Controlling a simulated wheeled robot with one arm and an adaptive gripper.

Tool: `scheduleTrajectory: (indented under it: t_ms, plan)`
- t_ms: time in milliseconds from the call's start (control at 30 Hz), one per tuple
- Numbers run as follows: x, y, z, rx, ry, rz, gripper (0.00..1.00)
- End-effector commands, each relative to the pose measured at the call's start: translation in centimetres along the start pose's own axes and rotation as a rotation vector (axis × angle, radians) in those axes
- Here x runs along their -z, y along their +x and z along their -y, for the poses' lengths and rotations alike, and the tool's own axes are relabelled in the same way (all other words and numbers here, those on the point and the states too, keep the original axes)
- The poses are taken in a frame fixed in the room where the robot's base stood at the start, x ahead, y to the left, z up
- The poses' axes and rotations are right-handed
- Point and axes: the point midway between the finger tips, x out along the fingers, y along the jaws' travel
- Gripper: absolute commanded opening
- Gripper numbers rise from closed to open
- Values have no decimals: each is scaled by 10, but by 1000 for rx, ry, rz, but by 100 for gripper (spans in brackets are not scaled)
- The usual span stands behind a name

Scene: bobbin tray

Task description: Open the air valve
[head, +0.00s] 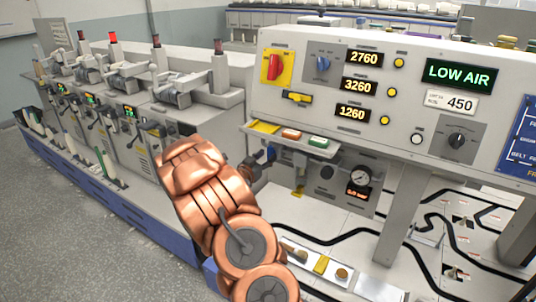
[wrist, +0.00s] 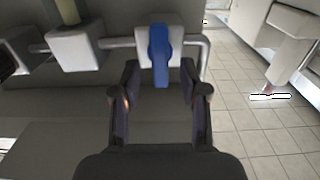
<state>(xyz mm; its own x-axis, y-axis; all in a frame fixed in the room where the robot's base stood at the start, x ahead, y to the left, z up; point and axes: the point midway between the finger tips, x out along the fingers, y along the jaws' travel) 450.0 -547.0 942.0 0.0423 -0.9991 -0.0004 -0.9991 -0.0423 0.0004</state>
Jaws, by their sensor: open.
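The air valve shows in the wrist view as a blue lever (wrist: 159,52) on a pale block, with a grey pipe (wrist: 118,43) running sideways through it. The lever hangs down, across the pipe. My gripper (wrist: 159,76) is open. Its two fingers stand left and right of the lever's lower end, with gaps on both sides; I cannot tell how deep the lever sits between them. In the head view the blue lever (head: 270,154) shows small under the panel's shelf, beside my gripper (head: 256,168). My copper-coloured arm hides part of that area.
A display (head: 459,75) on the control panel reads LOW AIR. A pressure gauge (head: 359,178) sits right of the valve. Another pale block (wrist: 75,46) is on the pipe to the left.

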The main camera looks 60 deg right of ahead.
Motion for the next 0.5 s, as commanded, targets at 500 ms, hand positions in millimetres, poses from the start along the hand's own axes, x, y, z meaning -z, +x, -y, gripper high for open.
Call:
scheduleTrajectory:
  t_ms: [500]
  plan:
    - [0,18,0,0,1,0,44]
